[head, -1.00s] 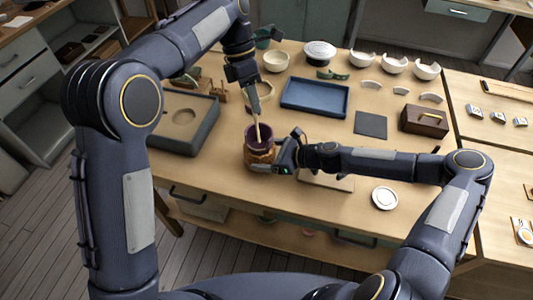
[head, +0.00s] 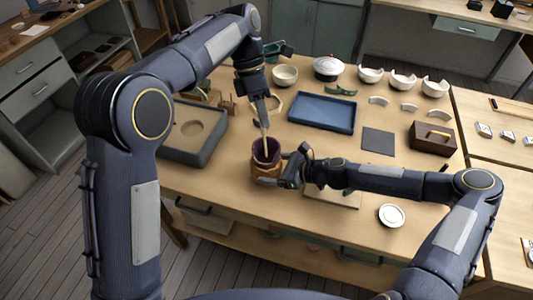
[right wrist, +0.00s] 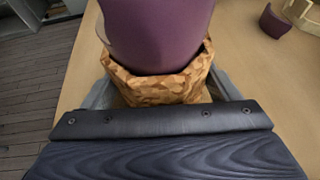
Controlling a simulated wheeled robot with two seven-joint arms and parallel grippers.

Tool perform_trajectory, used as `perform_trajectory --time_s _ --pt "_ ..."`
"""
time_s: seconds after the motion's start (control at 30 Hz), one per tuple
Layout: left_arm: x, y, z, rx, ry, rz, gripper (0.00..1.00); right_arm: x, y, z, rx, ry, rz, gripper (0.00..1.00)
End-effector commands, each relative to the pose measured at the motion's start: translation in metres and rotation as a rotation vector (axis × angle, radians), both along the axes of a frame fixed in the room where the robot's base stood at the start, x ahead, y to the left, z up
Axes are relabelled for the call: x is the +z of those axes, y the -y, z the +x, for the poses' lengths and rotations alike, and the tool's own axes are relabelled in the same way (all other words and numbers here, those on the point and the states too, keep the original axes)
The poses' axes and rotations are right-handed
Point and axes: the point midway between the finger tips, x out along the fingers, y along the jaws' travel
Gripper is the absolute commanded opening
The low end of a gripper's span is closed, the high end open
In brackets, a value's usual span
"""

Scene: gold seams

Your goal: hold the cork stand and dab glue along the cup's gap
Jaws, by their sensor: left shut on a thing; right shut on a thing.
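The purple cup (head: 259,147) sits upright in the cork stand (head: 262,188) near the table's front edge. My right gripper (head: 276,182) is shut on the stand. The right wrist view shows the cup (right wrist: 155,35) above the crumbly brown stand (right wrist: 160,88), with a finger on each side. My left gripper (head: 261,104) is above the cup, shut on a thin pale stick (head: 264,135) that points down to the cup's mouth. I cannot tell whether its tip touches the cup. The cup's gap cannot be made out.
A grey tray with a round recess (head: 207,146) lies left of the cup. A blue tray (head: 322,112), white bowls (head: 285,75), a dark mat (head: 378,141) and a wooden box (head: 432,137) stand behind and right. A white dish (head: 391,215) lies front right.

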Motion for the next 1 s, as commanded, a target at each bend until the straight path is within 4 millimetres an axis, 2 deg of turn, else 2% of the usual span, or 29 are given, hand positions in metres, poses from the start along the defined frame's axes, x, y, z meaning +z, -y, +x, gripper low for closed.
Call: perform_trajectory --time_s 0.37,0.7,1.0 --pt "0.001 -0.001 0.000 0.001 0.004 -0.001 0.00 0.001 0.000 0.000 0.000 0.000 0.001 0.57" --pt "0.014 -0.039 0.012 0.053 0.236 -0.071 0.00 0.000 0.000 0.000 0.000 0.000 0.000 0.57" --pt "0.000 -0.044 0.013 0.056 0.266 -0.077 0.00 0.001 0.000 0.000 0.000 0.000 0.001 0.57"
